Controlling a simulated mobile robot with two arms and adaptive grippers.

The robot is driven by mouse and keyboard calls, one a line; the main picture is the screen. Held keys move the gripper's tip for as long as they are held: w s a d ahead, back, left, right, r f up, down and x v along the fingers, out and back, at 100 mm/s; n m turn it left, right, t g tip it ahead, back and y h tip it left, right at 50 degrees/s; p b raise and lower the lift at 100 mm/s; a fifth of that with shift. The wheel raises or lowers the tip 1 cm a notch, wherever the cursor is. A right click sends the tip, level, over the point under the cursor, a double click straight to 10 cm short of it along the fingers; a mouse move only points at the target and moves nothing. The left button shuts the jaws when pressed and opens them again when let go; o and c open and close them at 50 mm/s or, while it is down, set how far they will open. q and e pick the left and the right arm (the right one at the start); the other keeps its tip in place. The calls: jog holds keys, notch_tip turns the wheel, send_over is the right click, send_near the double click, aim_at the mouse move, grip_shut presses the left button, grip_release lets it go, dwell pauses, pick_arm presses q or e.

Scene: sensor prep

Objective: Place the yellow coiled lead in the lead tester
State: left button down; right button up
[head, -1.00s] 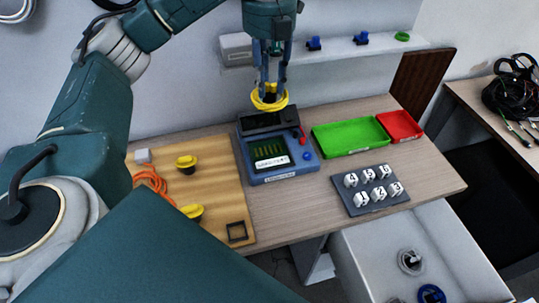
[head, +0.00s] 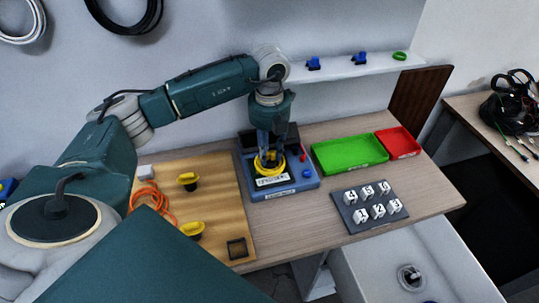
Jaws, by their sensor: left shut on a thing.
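The yellow coiled lead (head: 279,168) is in my left gripper (head: 268,160), which is shut on it. The gripper points down over the front recess of the blue lead tester (head: 297,188). The lead is low over that recess; I cannot tell whether it touches the bottom. The gripper and arm hide the tester's upper middle. The tester's label, red part and blue button still show. My right gripper is not in view.
A green tray (head: 350,154) and a red tray (head: 397,142) stand to the right. A grey block with white numbered pieces (head: 347,213) lies in front. A shelf (head: 335,70) runs behind.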

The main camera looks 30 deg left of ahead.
pick_arm(q)
notch_tip(320, 180, down, 2)
jog(key=shift+f, duration=0.25)
jog(key=c, duration=1.8)
grip_release()
jog(key=shift+f, duration=0.15)
jog(key=o, duration=0.4)
